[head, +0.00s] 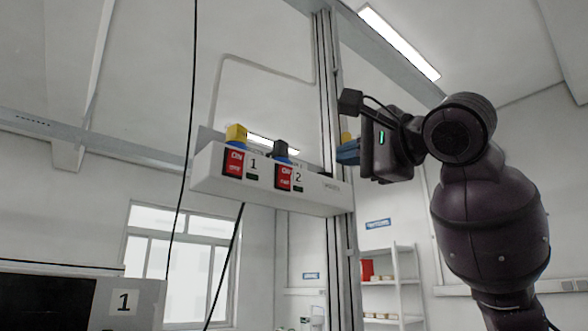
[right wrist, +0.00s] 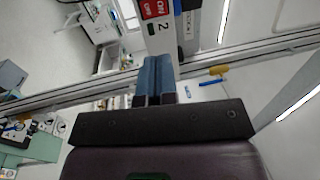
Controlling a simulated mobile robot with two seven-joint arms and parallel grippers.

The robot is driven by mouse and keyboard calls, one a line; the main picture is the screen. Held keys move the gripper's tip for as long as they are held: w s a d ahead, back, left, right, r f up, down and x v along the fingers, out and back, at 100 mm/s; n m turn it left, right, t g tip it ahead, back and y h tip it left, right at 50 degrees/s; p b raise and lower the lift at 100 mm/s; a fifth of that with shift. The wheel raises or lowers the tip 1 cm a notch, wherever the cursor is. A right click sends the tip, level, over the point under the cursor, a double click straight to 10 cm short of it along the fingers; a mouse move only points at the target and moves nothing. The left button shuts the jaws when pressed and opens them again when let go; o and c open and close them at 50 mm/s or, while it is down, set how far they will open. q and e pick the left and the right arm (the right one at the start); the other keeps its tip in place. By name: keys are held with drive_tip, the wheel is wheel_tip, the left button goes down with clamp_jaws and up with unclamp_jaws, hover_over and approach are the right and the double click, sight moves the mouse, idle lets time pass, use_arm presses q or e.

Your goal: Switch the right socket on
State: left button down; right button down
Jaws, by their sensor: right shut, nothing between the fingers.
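A white socket box (head: 265,192) hangs on a metal post in the head view. It carries two red switches: the left switch (head: 234,161) beside the number 1 and the right switch (head: 284,177) beside the number 2. My right gripper (head: 346,153) is to the right of the box, apart from the right switch, with its blue fingers pointing left. In the right wrist view the fingers (right wrist: 155,75) are together and empty, and the right switch (right wrist: 154,8) with the number 2 shows at the top edge, beyond the fingertips. My left gripper is not in view.
A yellow plug (head: 236,133) and a dark plug (head: 281,148) stand on top of the box. The vertical metal post (head: 327,90) stands close to my right gripper. Black cables hang at the left. A box labelled 1 (head: 124,302) is at the lower left.

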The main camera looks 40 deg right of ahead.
sight(286, 171)
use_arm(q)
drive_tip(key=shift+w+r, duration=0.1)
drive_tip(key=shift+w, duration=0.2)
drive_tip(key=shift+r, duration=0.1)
use_arm(e)
drive_tip(key=shift+w, duration=0.15)
